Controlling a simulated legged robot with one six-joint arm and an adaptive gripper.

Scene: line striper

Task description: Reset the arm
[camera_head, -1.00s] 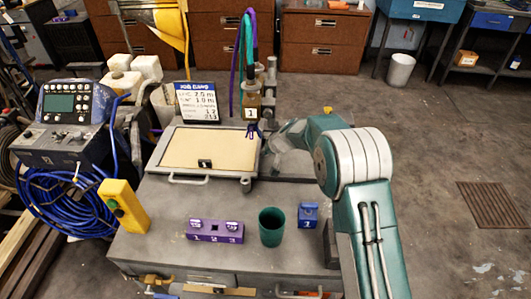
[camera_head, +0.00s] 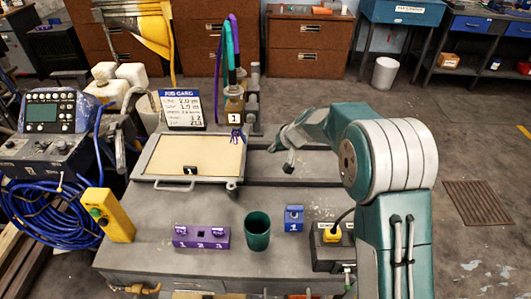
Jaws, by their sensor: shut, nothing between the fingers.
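My arm rises from the right side of the workbench, and its teal and grey forearm reaches left over the bench. My gripper (camera_head: 279,150) is at the far end of it, small in view and partly hidden by the wrist. It is shut and empty, over the grey bench top (camera_head: 325,200) to the right of the tan-floored tray (camera_head: 213,186). It appears apart from the tray and from the bottle marked 1 (camera_head: 233,104).
A purple three-hole block (camera_head: 201,238), a green cup (camera_head: 257,232), a blue block (camera_head: 293,218) and a black box with a yellow plug (camera_head: 331,238) stand near the front. A job card (camera_head: 182,108) stands behind the tray. A yellow control box (camera_head: 108,214) is at left.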

